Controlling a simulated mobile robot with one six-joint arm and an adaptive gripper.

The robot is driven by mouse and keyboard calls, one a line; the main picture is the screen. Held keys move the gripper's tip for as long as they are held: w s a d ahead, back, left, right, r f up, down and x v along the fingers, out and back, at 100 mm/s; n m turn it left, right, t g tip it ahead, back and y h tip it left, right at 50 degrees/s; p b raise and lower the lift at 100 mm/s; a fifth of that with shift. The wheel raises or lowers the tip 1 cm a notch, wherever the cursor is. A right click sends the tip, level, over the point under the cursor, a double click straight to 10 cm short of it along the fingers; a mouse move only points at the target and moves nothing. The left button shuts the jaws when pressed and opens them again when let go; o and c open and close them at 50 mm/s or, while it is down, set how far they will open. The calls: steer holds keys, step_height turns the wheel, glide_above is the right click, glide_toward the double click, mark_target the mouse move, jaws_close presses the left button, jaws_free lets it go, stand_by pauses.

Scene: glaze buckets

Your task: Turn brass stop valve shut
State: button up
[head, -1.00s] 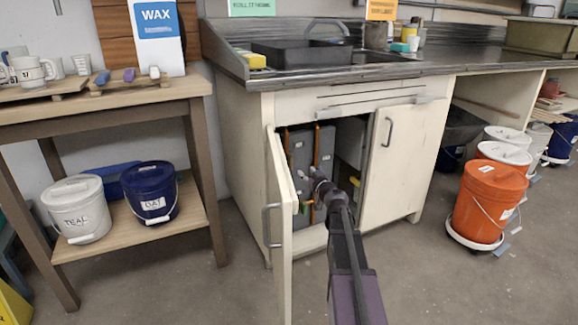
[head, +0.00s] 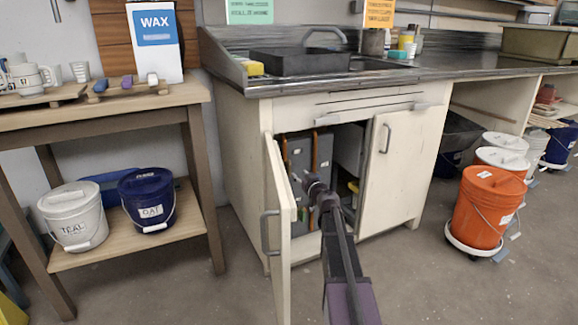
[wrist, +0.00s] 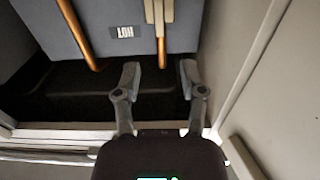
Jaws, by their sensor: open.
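In the wrist view, a pale brass-coloured fitting (wrist: 158,10) sits on the right copper pipe (wrist: 162,50) at the top edge, cut off by the frame. It looks like the stop valve, but I cannot tell its handle position. My gripper (wrist: 159,72) is open and empty, its fingers spread on either side of that pipe's line, below the fitting and apart from it. In the head view my gripper (head: 308,181) is at the open sink cabinet (head: 237,165), and my arm hides the lower pipes and the valve.
The left cabinet door (head: 281,230) stands open beside my arm. The right door (head: 390,165) is on the other side. A second copper pipe (wrist: 78,35) runs left of the valve pipe. Orange (head: 485,208) and other buckets stand right; a wooden shelf table (head: 105,100) stands left.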

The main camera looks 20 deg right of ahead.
mark_target(290, 166)
steer(key=w, duration=1)
steer(key=shift+a, duration=0.15)
steer(key=shift+s, duration=0.1)
